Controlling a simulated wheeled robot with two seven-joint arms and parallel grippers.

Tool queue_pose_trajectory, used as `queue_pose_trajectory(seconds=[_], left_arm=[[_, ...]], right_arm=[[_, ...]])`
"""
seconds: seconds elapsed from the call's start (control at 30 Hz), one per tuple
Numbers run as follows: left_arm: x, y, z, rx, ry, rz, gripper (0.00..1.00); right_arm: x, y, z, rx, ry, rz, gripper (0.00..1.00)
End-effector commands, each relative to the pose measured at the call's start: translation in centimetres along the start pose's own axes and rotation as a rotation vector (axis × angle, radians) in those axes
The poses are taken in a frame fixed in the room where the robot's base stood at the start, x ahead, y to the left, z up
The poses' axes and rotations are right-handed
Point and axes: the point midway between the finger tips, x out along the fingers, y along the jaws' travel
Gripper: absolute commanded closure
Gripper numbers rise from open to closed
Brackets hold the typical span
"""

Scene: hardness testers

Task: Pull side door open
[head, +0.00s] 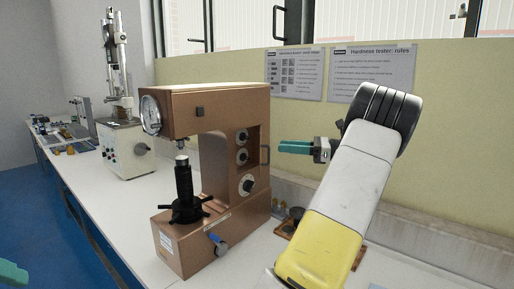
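The copper-brown hardness tester (195,99) stands on the white bench, with a round dial at its upper left. A thin dark handle (265,155) shows at the right edge of its body, by the side that is turned mostly away. The side door's face is hidden, and I see no clear gap. My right gripper (280,147) has teal fingers pointing left towards the handle, apparently a little short of it. The fingers overlap in this view, so their opening is unclear. Only a teal tip of my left gripper (12,274) shows in the bottom left corner.
A grey-white tester (125,150) stands farther back on the bench. Small parts on a wooden tray (287,228) lie right of the brown tester, below my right arm. A yellow wall with two rule sheets (372,73) rises behind. The bench front (150,230) is clear.

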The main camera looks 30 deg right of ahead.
Motion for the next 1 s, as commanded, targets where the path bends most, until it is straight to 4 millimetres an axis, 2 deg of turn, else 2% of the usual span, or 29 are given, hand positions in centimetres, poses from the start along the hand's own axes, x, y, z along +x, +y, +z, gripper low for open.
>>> queue_pose_trajectory(seconds=[0.33,0.37,0.5,0.53,0.67,0.9,1.0], left_arm=[[0.0,0.0,0.0,0.000,0.000,0.000,0.64],[0.0,0.0,0.0,0.000,0.000,0.000,0.64],[0.0,0.0,0.0,0.000,0.000,0.000,0.64],[0.0,0.0,0.0,0.000,0.000,0.000,0.64],[0.0,0.0,0.0,0.000,0.000,0.000,0.64],[0.0,0.0,0.0,0.000,0.000,0.000,0.64],[0.0,0.0,0.0,0.000,0.000,0.000,0.64]], right_arm=[[0.0,0.5,0.0,0.001,0.000,0.000,0.70],[0.0,0.5,0.0,0.001,0.001,0.000,0.74],[0.1,0.5,-0.2,0.060,-0.003,-0.016,1.00],[0.1,0.5,-0.3,0.095,-0.005,-0.025,1.00],[0.0,0.3,-1.1,0.352,-0.030,-0.094,1.00],[-0.9,0.1,-3.3,1.002,-0.162,-0.262,1.00],[-1.4,0.1,-4.2,1.227,-0.233,-0.314,1.00]])
